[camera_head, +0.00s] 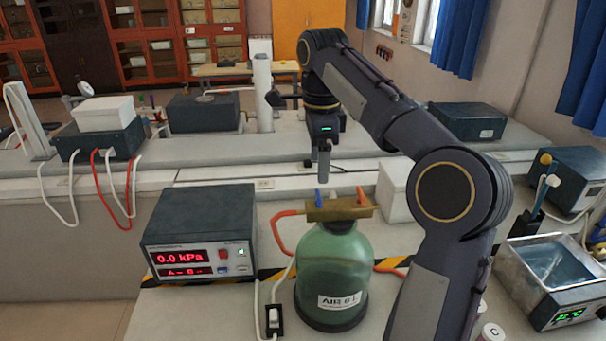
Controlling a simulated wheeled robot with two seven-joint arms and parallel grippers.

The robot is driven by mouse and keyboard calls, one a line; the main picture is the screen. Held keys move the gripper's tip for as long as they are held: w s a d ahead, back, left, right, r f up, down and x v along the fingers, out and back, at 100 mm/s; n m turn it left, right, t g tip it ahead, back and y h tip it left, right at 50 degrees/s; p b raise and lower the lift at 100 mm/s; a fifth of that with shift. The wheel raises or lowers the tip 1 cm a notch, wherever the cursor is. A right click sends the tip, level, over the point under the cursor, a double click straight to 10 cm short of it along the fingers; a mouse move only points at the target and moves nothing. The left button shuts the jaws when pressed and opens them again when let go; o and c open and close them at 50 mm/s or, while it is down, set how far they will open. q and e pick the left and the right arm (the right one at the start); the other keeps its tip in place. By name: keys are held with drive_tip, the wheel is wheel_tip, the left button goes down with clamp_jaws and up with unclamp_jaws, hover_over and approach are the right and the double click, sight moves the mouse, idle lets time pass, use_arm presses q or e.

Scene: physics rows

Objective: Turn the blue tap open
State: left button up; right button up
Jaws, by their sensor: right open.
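The blue tap (318,198) is a small blue handle standing upright on the left part of the brass block (340,210). The block sits on top of the green glass bottle (331,270), labelled "AIR 8 L". A red tap (361,195) stands on the block's right part. My right gripper (324,180) points straight down over the brass block, close above the blue tap in the picture. It is open, though seen edge-on, so its fingers overlap. I cannot tell the exact gap between fingertips and tap. My left gripper is not in view.
A pressure meter (200,230) reading 0.0 kPa stands left of the bottle. A red hose (283,232) runs from the block's left. A water bath (550,275) stands at the right.

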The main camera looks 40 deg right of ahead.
sight(319, 195)
wheel_tip(319, 195, down, 8)
drive_tip(key=shift+s+r+b, duration=0.1)
drive_tip(key=shift+r+b, duration=0.1)
drive_tip(key=shift+b, duration=0.25)
drive_tip(key=c, duration=1)
